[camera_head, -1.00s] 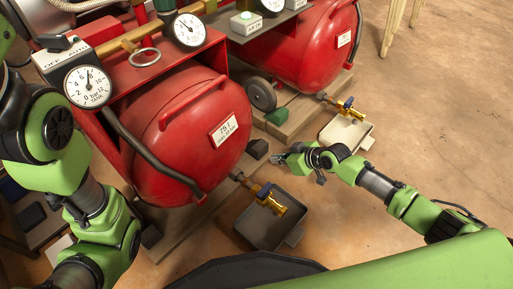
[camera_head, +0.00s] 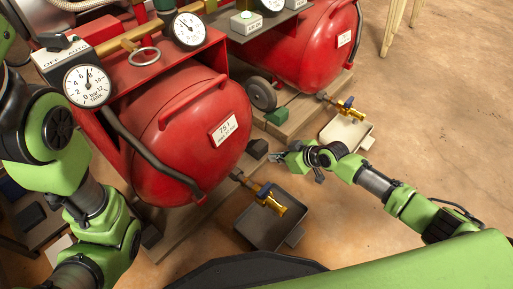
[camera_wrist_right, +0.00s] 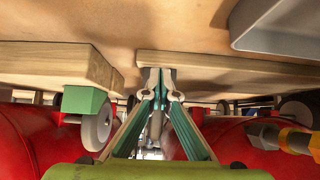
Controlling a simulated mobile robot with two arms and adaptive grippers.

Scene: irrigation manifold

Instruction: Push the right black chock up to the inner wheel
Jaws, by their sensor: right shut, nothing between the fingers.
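The right black chock (camera_head: 257,149) sits on the wooden board at the right end of the near red tank (camera_head: 190,140). My right gripper (camera_head: 274,157) is shut and empty, low and just right of this chock; I cannot tell whether they touch. In the wrist view the shut fingers (camera_wrist_right: 160,82) meet in front of a board edge, and I cannot make out the black chock there. The inner wheel of the near tank is not clearly seen in the head view. My left arm shows at the left, but its gripper is out of view.
A green chock (camera_head: 277,117) lies by a grey wheel (camera_head: 262,94) of the far tank (camera_head: 300,50). A brass tap (camera_head: 272,201) hangs over a dark grey tray (camera_head: 262,232). A pale tray (camera_head: 346,134) stands further right. Open floor lies at the right.

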